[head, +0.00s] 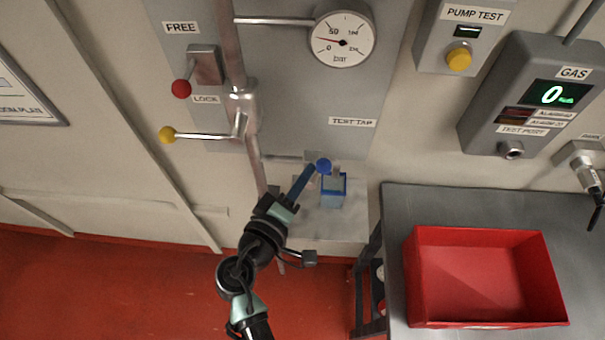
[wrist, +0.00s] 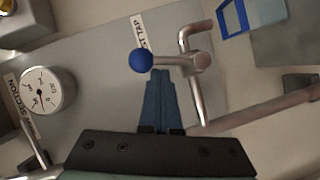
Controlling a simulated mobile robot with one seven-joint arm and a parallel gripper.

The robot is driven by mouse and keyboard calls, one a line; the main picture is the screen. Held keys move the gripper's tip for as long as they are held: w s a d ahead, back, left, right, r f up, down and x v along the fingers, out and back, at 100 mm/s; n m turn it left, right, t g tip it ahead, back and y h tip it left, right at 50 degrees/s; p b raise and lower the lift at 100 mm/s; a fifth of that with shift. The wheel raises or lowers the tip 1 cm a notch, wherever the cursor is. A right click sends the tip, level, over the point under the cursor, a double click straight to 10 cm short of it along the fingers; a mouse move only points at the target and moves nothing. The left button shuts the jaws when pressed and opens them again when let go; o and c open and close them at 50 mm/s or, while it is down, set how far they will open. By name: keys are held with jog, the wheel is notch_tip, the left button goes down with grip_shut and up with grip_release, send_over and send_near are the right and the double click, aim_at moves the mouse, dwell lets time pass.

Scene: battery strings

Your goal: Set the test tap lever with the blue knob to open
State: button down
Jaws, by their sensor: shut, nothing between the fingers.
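The blue knob (head: 324,166) of the test tap lever sits below the TEST TAP label (head: 352,122). In the wrist view the blue knob (wrist: 142,61) is at the left end of a short metal lever (wrist: 175,60), which runs right to a pipe fitting (wrist: 201,62) with a bent spout. My gripper (head: 312,170) is shut and empty. In the wrist view its blue fingertips (wrist: 161,72) are together just below the lever, beside the knob. I cannot tell whether they touch it. In the head view my fingers partly hide the lever.
A blue-rimmed clear container (head: 333,190) stands below the tap on a light ledge (head: 320,222). A pressure gauge (head: 342,40), a red-knob lever (head: 181,88) and a yellow-knob lever (head: 168,134) are on the panel. A red crate (head: 485,322) is on the grey bench at right.

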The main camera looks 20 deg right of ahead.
jog(key=shift+s+d, duration=0.15)
jog(key=shift+d, duration=0.1)
jog(key=s+d+f+m+y, duration=0.2)
jog(key=d+m+y, duration=0.3)
jog(key=m, duration=0.3)
jog(key=shift+s+d+f+m+t+y, duration=0.15)
jog(key=shift+s+f+m+t+y, duration=0.1)
jog(key=shift+f+m+t+y, duration=0.2)
jog(key=shift+d+f, duration=0.1)
jog(key=shift+d, duration=0.05)
dwell(0.4)
dwell(0.4)
jog(key=s+a+r, duration=0.4)
jog(key=s+r, duration=0.3)
jog(key=r, duration=0.1)
jog(key=shift+a+r, duration=0.15)
jog(key=shift+a, duration=0.1)
